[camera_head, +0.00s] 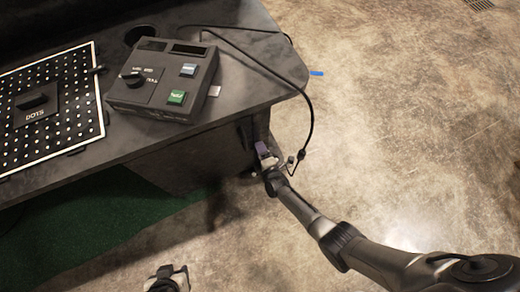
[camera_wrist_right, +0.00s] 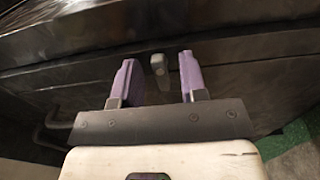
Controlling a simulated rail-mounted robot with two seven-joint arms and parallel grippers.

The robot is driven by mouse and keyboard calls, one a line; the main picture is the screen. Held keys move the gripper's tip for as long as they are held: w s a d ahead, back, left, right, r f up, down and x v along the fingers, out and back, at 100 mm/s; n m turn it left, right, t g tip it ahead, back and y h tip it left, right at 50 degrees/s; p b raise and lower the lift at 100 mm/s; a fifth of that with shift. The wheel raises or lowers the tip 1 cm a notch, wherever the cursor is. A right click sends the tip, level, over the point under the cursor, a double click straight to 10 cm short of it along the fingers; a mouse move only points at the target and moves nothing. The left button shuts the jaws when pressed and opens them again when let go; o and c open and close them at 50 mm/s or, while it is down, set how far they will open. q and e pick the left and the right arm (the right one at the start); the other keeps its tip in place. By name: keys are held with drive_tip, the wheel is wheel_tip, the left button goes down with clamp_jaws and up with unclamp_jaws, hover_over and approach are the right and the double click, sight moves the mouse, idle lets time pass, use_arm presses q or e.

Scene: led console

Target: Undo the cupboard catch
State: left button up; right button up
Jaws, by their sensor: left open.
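The cupboard is the dark body under the desk, and its front (camera_wrist_right: 230,75) fills much of the right wrist view. A small grey catch (camera_wrist_right: 158,66) sticks out of it near the top edge. My right gripper (camera_wrist_right: 157,60) is open, with its purple fingers on either side of the catch and a gap on both sides; whether they touch it elsewhere is unclear. In the head view my right gripper (camera_head: 263,150) is at the desk's right end, where the catch is hidden. My left gripper (camera_head: 168,279) is open and empty at the bottom edge, away from the cupboard.
A console box (camera_head: 150,105) with a knob and two buttons stands on the desk (camera_head: 215,115), beside a dotted panel (camera_head: 75,75). A black cable (camera_head: 311,115) hangs off the desk near my right gripper. A dark handle (camera_wrist_right: 42,140) shows lower left in the wrist view.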

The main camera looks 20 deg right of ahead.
drive_tip(key=shift+c, duration=0.8)
clamp_jaws()
drive_tip(key=shift+m, duration=8.8)
drive_tip(key=shift+r+m, duration=0.1)
drive_tip(key=shift+m, duration=0.2)
